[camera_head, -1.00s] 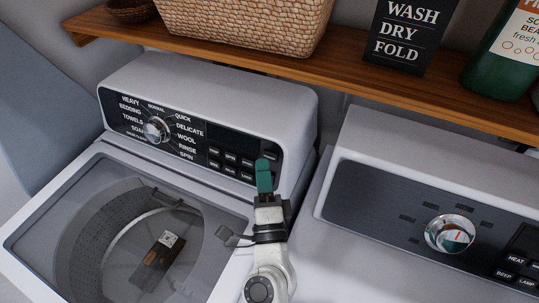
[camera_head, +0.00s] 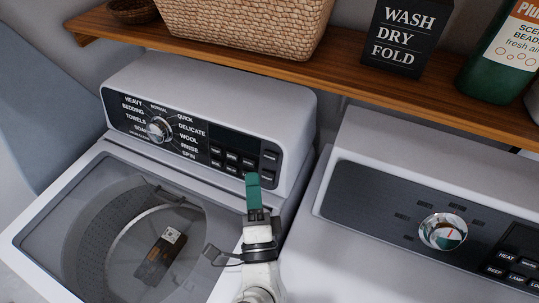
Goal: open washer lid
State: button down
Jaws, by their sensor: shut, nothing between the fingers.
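The washer (camera_head: 205,90) stands at the left. Its lid (camera_head: 92,185) looks down flat, with a white frame around a grey see-through pane. The round drum (camera_head: 100,232) shows through the pane, with a dark box-like item (camera_head: 160,257) inside it. My gripper (camera_head: 253,180) has green fingers, pressed together and empty. In the picture it is over the washer's rear right corner, just below the panel buttons. I cannot tell whether it touches the washer. My arm hides part of the lid's right edge.
The washer's control panel (camera_head: 185,137) with its dial (camera_head: 159,130) rises behind the lid. A dryer (camera_head: 350,235) stands close at the right. A wooden shelf (camera_head: 300,75) above holds a wicker basket (camera_head: 245,25), a black sign (camera_head: 402,38) and a green bottle (camera_head: 487,75).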

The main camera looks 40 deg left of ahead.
aim_at(121, 242)
jog(key=k, duration=1.5)
